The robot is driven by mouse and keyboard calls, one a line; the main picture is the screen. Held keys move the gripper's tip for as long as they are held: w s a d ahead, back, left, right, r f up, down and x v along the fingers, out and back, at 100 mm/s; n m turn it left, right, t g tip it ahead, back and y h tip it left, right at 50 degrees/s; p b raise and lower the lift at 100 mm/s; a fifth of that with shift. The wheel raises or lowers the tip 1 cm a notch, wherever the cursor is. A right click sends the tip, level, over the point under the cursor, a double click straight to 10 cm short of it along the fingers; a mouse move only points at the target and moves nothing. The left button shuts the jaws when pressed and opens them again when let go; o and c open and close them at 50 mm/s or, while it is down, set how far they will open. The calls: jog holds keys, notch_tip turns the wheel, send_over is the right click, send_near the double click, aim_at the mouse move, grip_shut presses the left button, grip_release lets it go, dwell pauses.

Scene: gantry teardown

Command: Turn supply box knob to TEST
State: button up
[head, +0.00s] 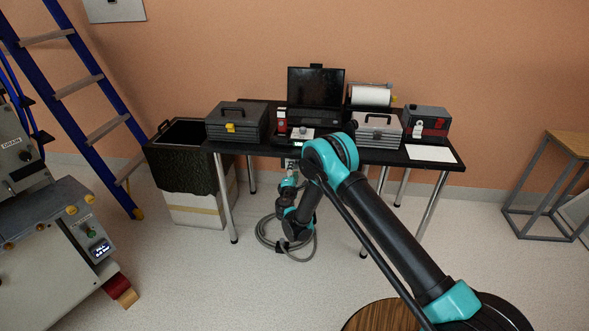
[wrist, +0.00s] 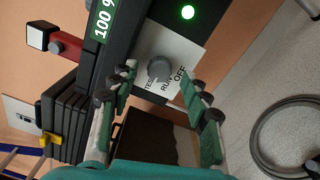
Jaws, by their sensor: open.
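The grey supply box knob (wrist: 159,69) sits on a white label plate (wrist: 185,50) marked TEST, RUN and OFF, in the upper middle of the wrist view. I cannot tell for sure which mark it points at. My gripper (wrist: 160,96) is open, with one green-and-grey finger left of the knob and the other right of it. The fingers look apart from the knob, which shows in the gap just beyond their tips. A green light (wrist: 187,12) glows above the plate.
The black table (head: 434,153) carries a laptop (head: 316,88), a toolbox (head: 237,122), a grey case (head: 376,131) and a paper roll (head: 370,95). A coiled cable (head: 268,238) lies on the floor below. A dark-topped bin (head: 187,160) stands left of the table, near a blue ladder (head: 75,110).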

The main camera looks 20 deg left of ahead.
jog(key=shift+v, duration=2.8)
